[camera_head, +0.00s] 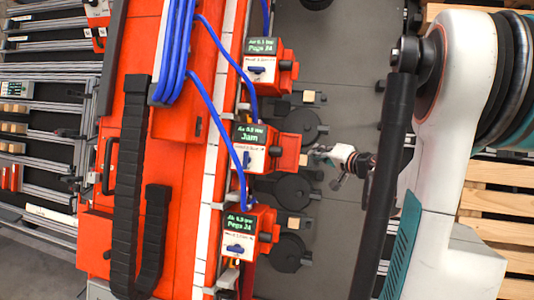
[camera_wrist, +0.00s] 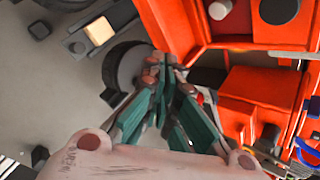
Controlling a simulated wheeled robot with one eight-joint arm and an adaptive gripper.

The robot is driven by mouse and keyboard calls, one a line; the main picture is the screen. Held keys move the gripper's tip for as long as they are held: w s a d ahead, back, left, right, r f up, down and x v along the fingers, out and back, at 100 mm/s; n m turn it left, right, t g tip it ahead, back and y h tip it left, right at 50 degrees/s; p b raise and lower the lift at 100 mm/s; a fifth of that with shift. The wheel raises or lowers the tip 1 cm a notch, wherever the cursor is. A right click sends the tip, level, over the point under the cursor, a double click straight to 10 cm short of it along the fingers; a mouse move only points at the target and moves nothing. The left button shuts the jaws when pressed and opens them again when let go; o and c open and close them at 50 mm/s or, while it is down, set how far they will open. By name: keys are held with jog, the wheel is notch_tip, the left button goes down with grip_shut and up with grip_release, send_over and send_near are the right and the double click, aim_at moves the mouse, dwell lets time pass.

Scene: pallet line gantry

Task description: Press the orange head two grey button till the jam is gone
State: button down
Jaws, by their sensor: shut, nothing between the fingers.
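Three orange heads stand in a column in the head view. The middle orange head (camera_head: 287,152) has a screen (camera_head: 249,134) reading "Jam"; the screens above and below seem to read "Pegs 24". My gripper (camera_head: 317,149) is just right of this head, shut and empty. In the wrist view the shut fingertips (camera_wrist: 164,62) are beside an orange housing (camera_wrist: 180,25). That housing carries a pale grey round button (camera_wrist: 219,9) and a dark round knob (camera_wrist: 279,8). I cannot tell whether the fingertips touch the housing.
Blue hoses (camera_head: 222,95) run down past the heads. The upper head (camera_head: 283,74) and lower head (camera_head: 265,232) are close to the middle one. Dark round discs (camera_head: 293,192) and pale blocks lie on the grey surface (camera_head: 345,60). Wooden pallets (camera_head: 500,190) stand at the right.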

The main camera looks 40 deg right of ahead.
dwell(0.3)
jog(key=w+a, duration=0.5)
jog(key=w, duration=0.1)
jog(key=shift+w+a, duration=0.3)
dwell(1.6)
jog(key=shift+w+a, duration=0.3)
jog(key=shift+w, duration=0.05)
jog(key=shift+w+a, duration=0.35)
dwell(0.9)
jog(key=shift+s+d, duration=0.6)
jog(key=shift+s, duration=0.1)
dwell(0.3)
jog(key=shift+s+d, duration=1.65)
jog(key=shift+s, duration=0.25)
